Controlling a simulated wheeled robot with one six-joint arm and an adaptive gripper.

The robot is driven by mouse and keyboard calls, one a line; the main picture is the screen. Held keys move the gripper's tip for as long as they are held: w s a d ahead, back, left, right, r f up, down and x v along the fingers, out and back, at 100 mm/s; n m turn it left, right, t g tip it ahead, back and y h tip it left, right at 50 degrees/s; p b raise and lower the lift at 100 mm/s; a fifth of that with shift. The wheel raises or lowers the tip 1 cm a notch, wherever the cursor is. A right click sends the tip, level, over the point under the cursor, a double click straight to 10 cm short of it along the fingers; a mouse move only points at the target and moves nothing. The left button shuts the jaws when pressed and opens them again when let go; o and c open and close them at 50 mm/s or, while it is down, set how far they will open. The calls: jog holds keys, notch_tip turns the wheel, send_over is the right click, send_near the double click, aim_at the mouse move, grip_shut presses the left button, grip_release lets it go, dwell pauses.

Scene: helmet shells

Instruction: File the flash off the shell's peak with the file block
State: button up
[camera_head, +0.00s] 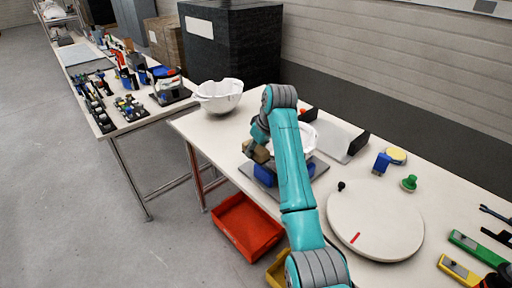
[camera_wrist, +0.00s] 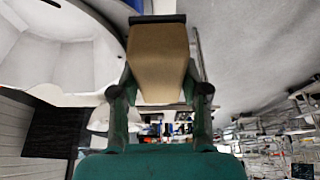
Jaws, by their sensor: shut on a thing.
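My gripper (camera_head: 259,146) is shut on the tan file block (camera_head: 256,153), at the left side of the blue holder. In the wrist view the block (camera_wrist: 160,62) sits between both fingers, with a dark strip across its far end. A white shell (camera_head: 305,135) sits on the blue holder (camera_head: 268,174), partly hidden behind my arm. The shell (camera_wrist: 70,50) fills the upper left of the wrist view. Its edge is close beside the block's far end; I cannot tell whether they touch. No flash can be made out.
A second white shell (camera_head: 218,97) stands at the table's far left corner. A red bin (camera_head: 246,226) is below the table's front edge.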

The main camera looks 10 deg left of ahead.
jog(key=shift+f, duration=0.55)
jog(key=shift+d, duration=0.15)
jog(key=shift+s+d, duration=0.6)
jog(key=shift+d, duration=0.05)
jog(key=shift+w+a, duration=0.6)
jog(key=shift+a, duration=0.2)
jog(key=shift+w+a, duration=0.6)
jog(key=shift+a, duration=0.15)
jog(key=shift+s+d+f, duration=0.1)
jog(key=shift+s+d, duration=0.5)
jog(key=shift+d, duration=0.2)
jog(key=shift+s+d+f, duration=0.1)
jog(key=shift+s+d, duration=0.5)
jog(key=shift+d, duration=0.15)
jog(key=shift+a+r, duration=0.1)
jog(key=shift+w+a, duration=1.25)
jog(key=shift+a, duration=0.2)
jog(key=shift+s+d, duration=0.1)
